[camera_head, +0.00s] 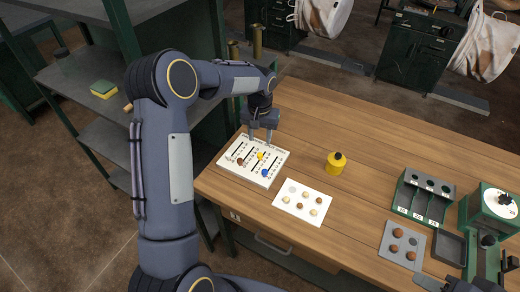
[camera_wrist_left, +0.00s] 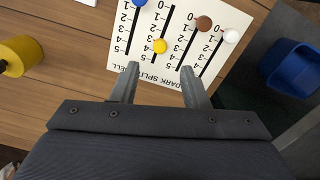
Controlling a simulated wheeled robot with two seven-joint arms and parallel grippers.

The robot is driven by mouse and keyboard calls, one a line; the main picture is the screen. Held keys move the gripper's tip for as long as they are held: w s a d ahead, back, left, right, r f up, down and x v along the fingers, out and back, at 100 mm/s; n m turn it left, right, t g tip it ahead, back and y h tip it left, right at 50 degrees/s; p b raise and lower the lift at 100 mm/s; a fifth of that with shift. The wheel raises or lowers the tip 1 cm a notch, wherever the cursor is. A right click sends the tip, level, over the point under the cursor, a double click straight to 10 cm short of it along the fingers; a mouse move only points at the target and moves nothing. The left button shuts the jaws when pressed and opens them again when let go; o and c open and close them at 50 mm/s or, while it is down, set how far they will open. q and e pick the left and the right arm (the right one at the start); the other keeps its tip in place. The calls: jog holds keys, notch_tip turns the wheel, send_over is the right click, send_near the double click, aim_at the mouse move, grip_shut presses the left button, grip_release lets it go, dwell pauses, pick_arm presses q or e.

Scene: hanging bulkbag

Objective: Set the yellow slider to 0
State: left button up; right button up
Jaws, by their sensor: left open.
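A white slider board (camera_head: 232,166) lies at the table's left end, with several scaled slots. Its yellow slider (camera_head: 260,156) also shows in the left wrist view (camera_wrist_left: 160,46), partway along its slot, around the 3 to 4 marks. The blue slider (camera_head: 265,172), brown slider (camera_wrist_left: 204,23) and white slider (camera_wrist_left: 231,36) sit in other slots; white is beside a 0. My left gripper (camera_head: 261,137) is above the board's far edge. In the left wrist view its open, empty fingers (camera_wrist_left: 158,80) point towards the yellow slider, apart from it.
A white card with round pieces (camera_head: 290,207) and a yellow container (camera_head: 336,164) stand right of the board. A green rack (camera_head: 420,197), a grey plate (camera_head: 402,244) and a green dial machine (camera_head: 493,215) are further right. A blue bin (camera_wrist_left: 290,65) lies beyond the table.

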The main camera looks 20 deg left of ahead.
aim_at(260, 154)
pick_arm(q)
notch_tip(260, 154, down, 8)
jog(key=shift+r+p, duration=0.1)
jog(key=shift+p, duration=0.6)
grip_shut()
